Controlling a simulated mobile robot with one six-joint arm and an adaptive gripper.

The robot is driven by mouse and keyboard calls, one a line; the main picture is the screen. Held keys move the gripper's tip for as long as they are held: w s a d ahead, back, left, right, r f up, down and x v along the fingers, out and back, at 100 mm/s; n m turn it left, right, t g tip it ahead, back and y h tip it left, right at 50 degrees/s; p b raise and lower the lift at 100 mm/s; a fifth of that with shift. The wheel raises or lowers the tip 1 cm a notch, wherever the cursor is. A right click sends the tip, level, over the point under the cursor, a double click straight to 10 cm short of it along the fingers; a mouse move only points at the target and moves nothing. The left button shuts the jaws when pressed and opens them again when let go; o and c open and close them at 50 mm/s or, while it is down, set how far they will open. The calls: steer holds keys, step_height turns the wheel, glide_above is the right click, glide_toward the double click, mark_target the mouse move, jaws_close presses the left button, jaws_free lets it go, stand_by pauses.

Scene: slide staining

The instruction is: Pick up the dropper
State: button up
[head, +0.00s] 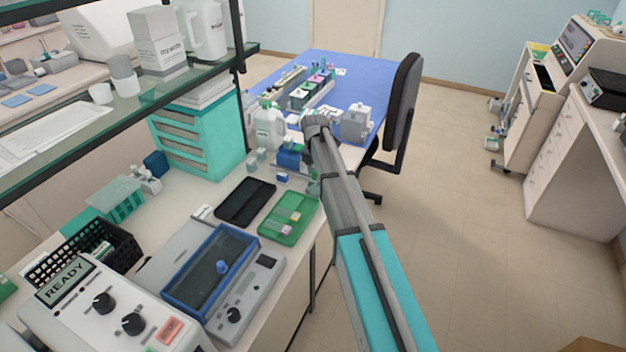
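I cannot pick out the dropper with certainty. Small bottles with coloured tops stand in a rack (300,101) on the blue-topped table, too small to tell whether a dropper is among them. My arm reaches from the lower right toward the far end of the bench and bends near the blue table. Its end lies near a small blue box (290,156) at the bench edge. My arm links largely hide my gripper, so its fingers and anything between them cannot be made out.
A black tray (245,202) and a green tray (290,216) lie on the bench left of my arm. A blue-lidded device (210,272) sits in front. A glass shelf (120,105) overhangs the left. An office chair (402,100) stands right of the blue table (345,68).

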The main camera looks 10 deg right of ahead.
steer(key=c, duration=0.5)
steer(key=shift+r, duration=0.1)
step_height(320, 180, up, 10)
steer(key=p, duration=1)
stand_by(0.7)
step_height(320, 180, down, 4)
steer(key=b, duration=0.3)
steer(key=shift+b, duration=0.3)
steer(key=shift+r, duration=0.1)
steer(key=shift+s, duration=0.2)
